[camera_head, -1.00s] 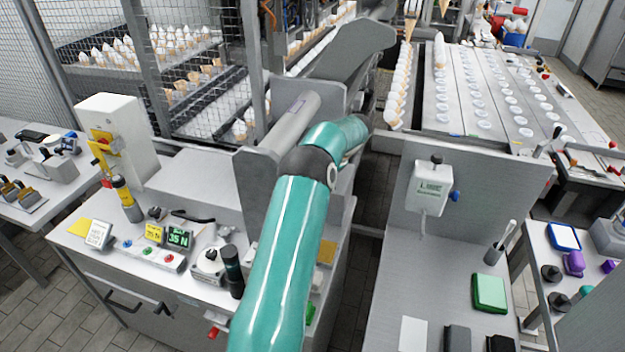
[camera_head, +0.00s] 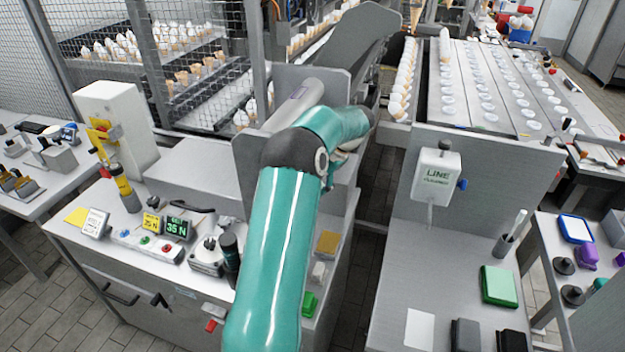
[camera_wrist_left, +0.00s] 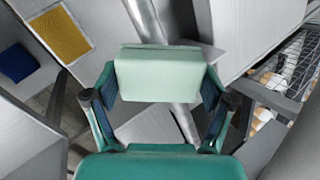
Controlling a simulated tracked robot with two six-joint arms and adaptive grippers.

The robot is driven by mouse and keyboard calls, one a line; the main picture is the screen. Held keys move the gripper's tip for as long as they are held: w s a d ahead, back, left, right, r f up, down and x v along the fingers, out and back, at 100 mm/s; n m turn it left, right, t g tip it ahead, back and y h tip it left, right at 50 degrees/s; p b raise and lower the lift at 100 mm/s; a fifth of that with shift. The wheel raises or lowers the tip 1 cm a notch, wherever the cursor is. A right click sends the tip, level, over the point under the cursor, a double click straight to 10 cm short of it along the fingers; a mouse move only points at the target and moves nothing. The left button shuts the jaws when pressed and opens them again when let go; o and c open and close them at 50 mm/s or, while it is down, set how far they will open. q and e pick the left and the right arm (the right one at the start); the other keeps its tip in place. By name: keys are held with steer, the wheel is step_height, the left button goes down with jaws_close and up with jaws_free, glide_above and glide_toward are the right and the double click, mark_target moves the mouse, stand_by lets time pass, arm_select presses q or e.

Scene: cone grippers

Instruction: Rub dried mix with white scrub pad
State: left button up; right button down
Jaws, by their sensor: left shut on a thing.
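My left gripper (camera_wrist_left: 158,88) is shut on a pale, whitish-green block, the scrub pad (camera_wrist_left: 156,72), which spans between its fingers in the left wrist view. In the head view my teal left arm comes up from the bottom centre. Its wrist and part of the gripper (camera_head: 333,168) show beside the grey metal housing at the right end of the left bench, and the pad is hidden there. I cannot make out any dried mix in either view. My right gripper is not in view.
A right bench carries a green box (camera_head: 499,286). A narrow floor gap separates the benches.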

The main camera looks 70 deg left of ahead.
arm_select(q)
steer(key=shift+s+f, duration=0.15)
steer(key=shift+f, duration=0.05)
steer(key=p+v, duration=0.4)
steer(key=v, duration=0.1)
steer(key=shift+a+r, duration=0.1)
steer(key=shift+r, duration=0.15)
steer(key=shift+w+d+r+p, duration=0.2)
steer(key=shift+w+r+p, duration=0.05)
steer(key=shift+r+p, duration=0.1)
steer(key=p+v, duration=0.2)
steer(key=v, duration=0.1)
steer(key=shift+f, duration=0.1)
